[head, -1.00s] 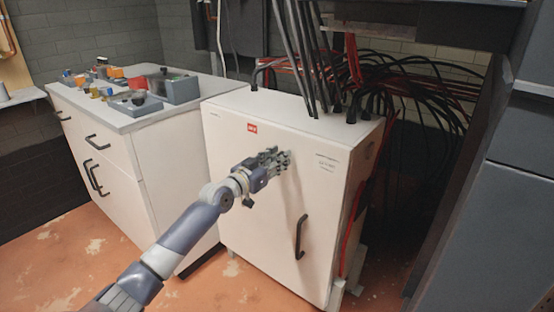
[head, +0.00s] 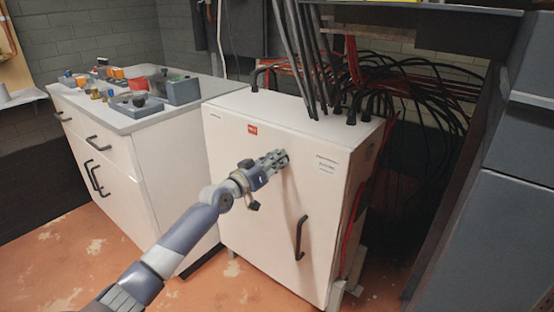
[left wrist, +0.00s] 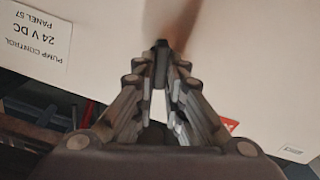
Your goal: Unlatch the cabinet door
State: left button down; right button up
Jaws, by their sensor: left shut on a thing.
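The white cabinet (head: 255,215) stands in the middle of the head view, its door closed as far as I can see. A dark vertical bar handle (head: 300,237) sits low on the right of the door. My left gripper (head: 281,158) is at the upper middle of the door front. In the left wrist view its fingers (left wrist: 161,68) are closed on a small dark latch (left wrist: 160,45) on the pale door. The fingers hide most of the latch, so I cannot tell how it is turned. My right gripper is not in view.
Thick black cables (head: 300,60) rise from the cabinet's top, with more black and red cables behind it. A white counter (head: 135,125) with small parts stands at left. A grey cabinet (head: 500,220) stands at right. Orange floor is open at front left.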

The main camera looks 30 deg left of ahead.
pick_arm(q)
jog(key=shift+a+f+n+p, duration=0.2)
jog(key=shift+n+p, duration=0.25)
jog(key=shift+n, duration=1.9)
jog(key=shift+a+f+n+p, duration=0.15)
jog(key=shift+n+p, duration=0.25)
jog(key=shift+n, duration=2)
jog(key=shift+a+f+n+p, duration=0.15)
jog(key=shift+n+p, duration=0.3)
jog(key=shift+n, duration=1.9)
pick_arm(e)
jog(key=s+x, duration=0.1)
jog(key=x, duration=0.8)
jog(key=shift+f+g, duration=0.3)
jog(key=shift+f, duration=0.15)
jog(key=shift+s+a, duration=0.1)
pick_arm(q)
jog(key=c, duration=1.7)
grip_release()
jog(key=shift+f, duration=0.1)
jog(key=shift+o, duration=0.2)
jog(key=s, duration=1.2)
jog(key=shift+a, duration=0.4)
